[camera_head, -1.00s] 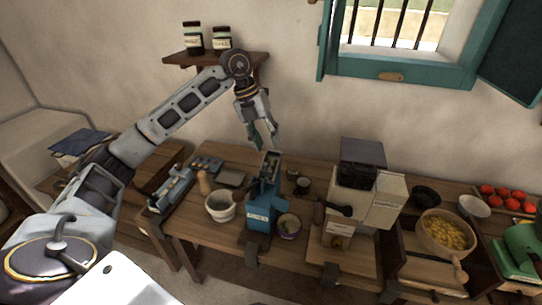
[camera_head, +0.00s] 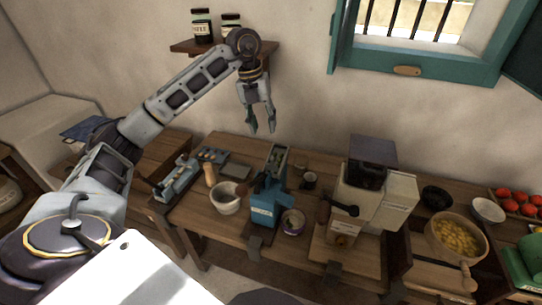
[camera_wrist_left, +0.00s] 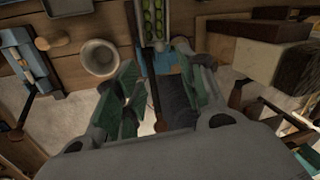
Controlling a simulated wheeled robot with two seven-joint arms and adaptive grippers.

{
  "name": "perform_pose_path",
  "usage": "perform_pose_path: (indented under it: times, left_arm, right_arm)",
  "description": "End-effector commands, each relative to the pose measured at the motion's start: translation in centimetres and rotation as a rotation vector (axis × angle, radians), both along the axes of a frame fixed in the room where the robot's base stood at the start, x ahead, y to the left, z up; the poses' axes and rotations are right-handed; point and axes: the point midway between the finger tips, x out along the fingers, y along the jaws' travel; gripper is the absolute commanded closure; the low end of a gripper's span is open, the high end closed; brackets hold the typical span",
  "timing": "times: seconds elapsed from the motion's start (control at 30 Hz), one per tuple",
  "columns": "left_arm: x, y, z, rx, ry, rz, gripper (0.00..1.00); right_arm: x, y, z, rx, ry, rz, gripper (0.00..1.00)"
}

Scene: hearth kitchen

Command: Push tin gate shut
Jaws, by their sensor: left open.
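A blue upright machine (camera_head: 264,208) with a pale label stands on the wooden table. Its top holds a narrow metal channel (camera_head: 277,158) with green round things in it, which also shows at the top of the left wrist view (camera_wrist_left: 153,22). I cannot make out a tin gate for sure or tell whether one is open. My left gripper (camera_head: 262,130) hangs above and behind the machine's top, pointing down, open and empty. In the left wrist view its spread fingers (camera_wrist_left: 158,82) frame the machine's blue part (camera_wrist_left: 163,62). My right gripper is not in view.
A pale mortar bowl (camera_head: 226,198) stands left of the machine, and a small purple-rimmed pot (camera_head: 292,222) right of it. A boxy cream grinder (camera_head: 372,205) stands further right. A shelf with jars (camera_head: 201,26) is on the wall behind my arm.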

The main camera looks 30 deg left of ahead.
Motion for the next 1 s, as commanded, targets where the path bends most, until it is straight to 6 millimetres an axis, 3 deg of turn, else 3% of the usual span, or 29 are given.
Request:
perform_pose_path:
  times: [1.0]
  left_arm:
    - [0.8,-2.0,-10.7,-0.002,0.001,0.0,0.6]
  right_arm:
    - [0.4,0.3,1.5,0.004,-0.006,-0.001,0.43]
